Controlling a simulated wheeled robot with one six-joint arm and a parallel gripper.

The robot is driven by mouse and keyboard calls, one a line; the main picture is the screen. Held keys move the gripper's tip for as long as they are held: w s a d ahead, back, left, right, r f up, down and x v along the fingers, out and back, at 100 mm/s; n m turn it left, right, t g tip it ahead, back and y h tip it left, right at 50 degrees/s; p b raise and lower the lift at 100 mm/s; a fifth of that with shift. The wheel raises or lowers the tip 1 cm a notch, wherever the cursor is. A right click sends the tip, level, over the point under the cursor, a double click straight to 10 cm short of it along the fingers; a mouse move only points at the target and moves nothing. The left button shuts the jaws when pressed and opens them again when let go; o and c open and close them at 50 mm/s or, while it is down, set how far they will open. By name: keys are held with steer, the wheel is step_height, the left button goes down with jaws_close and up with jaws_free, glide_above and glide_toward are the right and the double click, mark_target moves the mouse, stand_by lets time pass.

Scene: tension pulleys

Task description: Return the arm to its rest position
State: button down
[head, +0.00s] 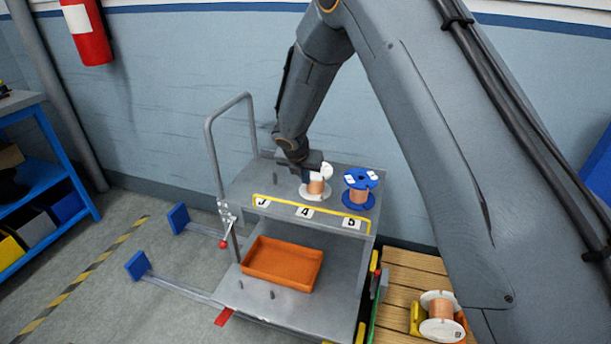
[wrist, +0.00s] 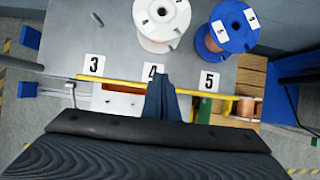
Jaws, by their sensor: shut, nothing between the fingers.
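My arm reaches down over a grey two-level cart. My gripper (wrist: 160,98) is shut and empty in the wrist view, its fingertips over the cart's front edge near the number 4 label. In the head view the wrist end of my arm partly covers a white spool with copper wire (head: 317,186) on the top shelf. That white spool also shows in the wrist view (wrist: 162,22), apart from the fingers. A blue spool with copper wire (head: 358,188) stands to its right, behind label 5.
An orange tray (head: 283,263) sits on the cart's lower shelf (head: 330,285). A spool lies on a wooden pallet (head: 408,268) at right. A blue rack (head: 45,200) stands far left. A metal handle (head: 212,150) rises at the cart's left end. Peg 3 is bare.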

steer(key=s+d+r+m+g, duration=0.2)
steer(key=s+d+r+m, duration=0.3)
steer(key=s+d+m, duration=0.35)
steer(key=s+d+r+m+g, duration=0.1)
steer(key=s+d+r+m, duration=0.3)
steer(key=s+d+m, duration=0.4)
steer(key=s+d+r+m+g+y, duration=0.1)
steer(key=s+m, duration=0.7)
steer(key=s, duration=0.2)
steer(key=s+d+r+m+g, duration=0.1)
steer(key=s+d+m, duration=0.1)
steer(key=s+m, duration=0.6)
steer(key=s, duration=0.2)
steer(key=shift+s+r+y, duration=0.3)
steer(key=shift+s+y, duration=0.1)
